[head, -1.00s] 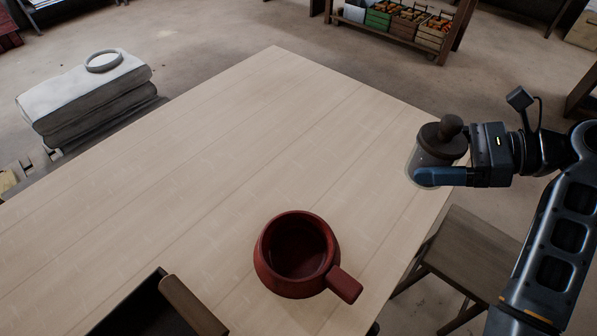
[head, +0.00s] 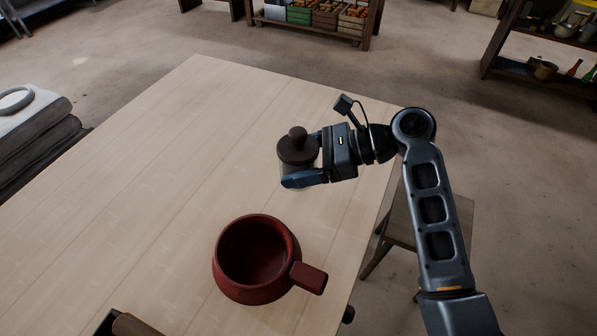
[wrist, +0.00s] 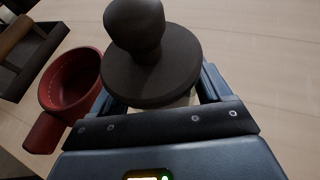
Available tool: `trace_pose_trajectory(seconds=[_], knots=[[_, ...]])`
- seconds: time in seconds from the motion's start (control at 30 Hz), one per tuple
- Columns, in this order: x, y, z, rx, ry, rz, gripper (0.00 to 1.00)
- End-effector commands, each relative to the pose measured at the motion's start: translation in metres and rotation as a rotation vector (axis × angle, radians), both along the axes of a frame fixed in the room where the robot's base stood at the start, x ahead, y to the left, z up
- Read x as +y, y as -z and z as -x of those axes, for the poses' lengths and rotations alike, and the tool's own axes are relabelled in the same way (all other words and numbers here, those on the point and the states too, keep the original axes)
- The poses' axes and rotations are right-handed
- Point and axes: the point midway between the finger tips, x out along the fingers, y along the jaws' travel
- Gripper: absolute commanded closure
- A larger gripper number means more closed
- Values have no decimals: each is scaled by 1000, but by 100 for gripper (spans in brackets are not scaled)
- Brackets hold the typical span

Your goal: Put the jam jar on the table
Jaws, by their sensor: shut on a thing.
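The jam jar (head: 298,147) has a dark round lid with a knob on top. It is upright in my gripper (head: 306,172), which is shut on it. In the wrist view the jar's lid (wrist: 150,65) hides most of the jar body between the fingers. In the head view the jar is over the right part of the pale wooden table (head: 150,190). I cannot tell whether its base touches the tabletop.
A red pot (head: 256,262) with a short handle stands on the table in front of the jar. A dark tray or box (head: 125,325) is at the near edge. A stool (head: 400,225) is beside the table's right edge. The table's left and far parts are clear.

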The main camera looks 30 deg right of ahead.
Motion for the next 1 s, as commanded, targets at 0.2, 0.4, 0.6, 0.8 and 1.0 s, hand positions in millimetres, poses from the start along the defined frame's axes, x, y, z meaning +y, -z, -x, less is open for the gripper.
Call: trace_pose_trajectory(seconds=[0.2,0.4,0.6,0.8,1.0], knots=[[1,29,0,2,-2,-2,73],[0,34,0,-1,0,-2,73],[0,35,0,0,0,-2,73],[0,38,0,1,-1,-1,8],[0,38,0,1,-1,-1,0]])
